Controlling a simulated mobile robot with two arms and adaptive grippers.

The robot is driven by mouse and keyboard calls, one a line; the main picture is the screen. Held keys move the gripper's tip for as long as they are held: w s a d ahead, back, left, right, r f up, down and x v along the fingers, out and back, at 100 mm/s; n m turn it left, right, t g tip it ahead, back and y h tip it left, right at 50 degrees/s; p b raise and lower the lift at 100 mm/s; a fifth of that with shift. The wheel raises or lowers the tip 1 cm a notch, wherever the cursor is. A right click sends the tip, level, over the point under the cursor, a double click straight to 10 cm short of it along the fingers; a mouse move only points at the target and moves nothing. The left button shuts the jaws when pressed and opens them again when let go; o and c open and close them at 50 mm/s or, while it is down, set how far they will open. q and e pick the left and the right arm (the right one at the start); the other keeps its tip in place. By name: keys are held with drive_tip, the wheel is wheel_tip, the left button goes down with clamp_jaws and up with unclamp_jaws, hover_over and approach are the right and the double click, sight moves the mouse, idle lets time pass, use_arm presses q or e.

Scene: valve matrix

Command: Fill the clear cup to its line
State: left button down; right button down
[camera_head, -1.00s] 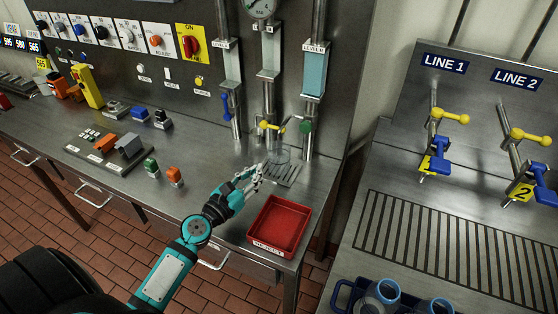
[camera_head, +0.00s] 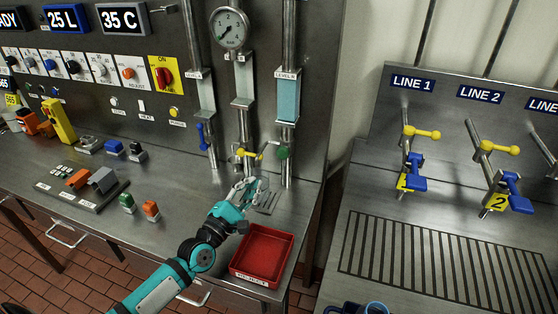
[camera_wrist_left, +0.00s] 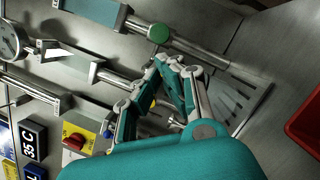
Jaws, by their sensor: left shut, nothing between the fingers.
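My left gripper (camera_head: 247,187) is shut and empty. It is just in front of and below the yellow valve handle (camera_head: 248,154), above the bench by the slotted drain grille (camera_head: 269,203). In the left wrist view its fingertips (camera_wrist_left: 172,62) meet, with the drain grille (camera_wrist_left: 238,108) beyond and a green knob (camera_wrist_left: 159,34) above. I cannot make out the clear cup for sure; the gripper covers part of the grille area. A tube with pale blue liquid (camera_head: 288,100) stands above the green knob (camera_head: 282,152). My right gripper is not in view.
A red tray (camera_head: 263,253) sits at the bench's front right corner. A blue lever (camera_head: 203,138) hangs on the left pipe. Green (camera_head: 127,203) and orange (camera_head: 151,210) buttons stand to the left. A second bench with yellow and blue valves (camera_head: 420,133) is at right.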

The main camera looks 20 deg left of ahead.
use_arm(q)
drive_tip(key=s+d+r+m+h, duration=0.1)
drive_tip(key=d+m+h, duration=0.4)
drive_tip(key=m, duration=0.9)
drive_tip(key=r+h, duration=0.1)
drive_tip(key=h, duration=0.1)
drive_tip(key=shift+s+d+r+m+h+b, duration=0.25)
drive_tip(key=shift+s+d+m+h+b, duration=0.05)
drive_tip(key=shift+d, duration=0.05)
drive_tip(key=shift+w, duration=0.1)
drive_tip(key=b, duration=0.6)
approach(283, 153)
drive_tip(key=w+d+r, duration=0.2)
drive_tip(key=w+d, duration=0.1)
drive_tip(key=d, duration=0.2)
drive_tip(key=shift+w+r, duration=0.25)
drive_tip(key=shift+w, duration=0.15)
drive_tip(key=shift+w+b, duration=0.35)
drive_tip(key=shift+w, duration=0.05)
